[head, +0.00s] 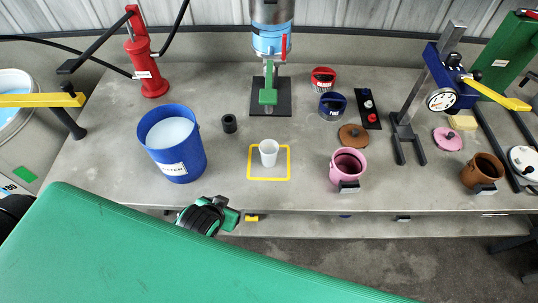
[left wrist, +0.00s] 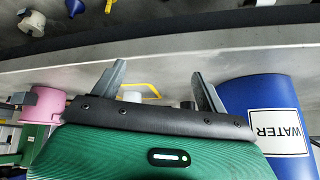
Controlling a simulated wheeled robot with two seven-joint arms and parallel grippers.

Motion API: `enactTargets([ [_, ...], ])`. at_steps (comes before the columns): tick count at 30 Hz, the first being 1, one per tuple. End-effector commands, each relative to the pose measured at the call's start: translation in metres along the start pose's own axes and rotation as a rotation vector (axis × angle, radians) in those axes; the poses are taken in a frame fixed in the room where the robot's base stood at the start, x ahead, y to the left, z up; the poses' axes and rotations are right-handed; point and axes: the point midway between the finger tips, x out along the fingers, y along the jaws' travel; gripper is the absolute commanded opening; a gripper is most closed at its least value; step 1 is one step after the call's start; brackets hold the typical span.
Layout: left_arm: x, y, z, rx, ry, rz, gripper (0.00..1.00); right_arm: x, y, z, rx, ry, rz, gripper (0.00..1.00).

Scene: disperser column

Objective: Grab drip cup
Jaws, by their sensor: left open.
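The drip cup appears to be the small white cup (head: 268,152), standing upright inside a yellow square outline (head: 284,179) near the table's front edge. My left gripper (head: 231,216) is at the front edge, lower left of the cup and apart from it. In the left wrist view, the white cup (left wrist: 132,97) shows beyond the gripper body, between the two spread fingers of my left gripper (left wrist: 160,82). Its lower part is hidden there. The jaws look empty. My right gripper is not in view.
A blue water bucket (head: 185,158) stands left of the cup, a pink pot (head: 345,172) right. A dark ring (head: 229,124) lies between bucket and cup. Behind is the disperser column (head: 270,40) with its black base (head: 257,105). Table around the yellow outline is clear.

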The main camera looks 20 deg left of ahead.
Motion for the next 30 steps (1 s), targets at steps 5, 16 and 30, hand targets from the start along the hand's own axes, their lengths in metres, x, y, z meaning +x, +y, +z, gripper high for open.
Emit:
enactTargets([
  [5, 0.006, 0.003, -0.040, -0.026, 0.222, -0.012, 0.75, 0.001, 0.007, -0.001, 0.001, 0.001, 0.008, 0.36],
  [16, -0.009, 0.026, -0.108, -0.037, 0.635, 0.064, 0.75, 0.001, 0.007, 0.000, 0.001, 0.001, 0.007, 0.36],
  [30, 0.033, 0.032, -0.152, -0.036, 0.667, 0.075, 0.75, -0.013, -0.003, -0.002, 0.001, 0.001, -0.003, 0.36],
])
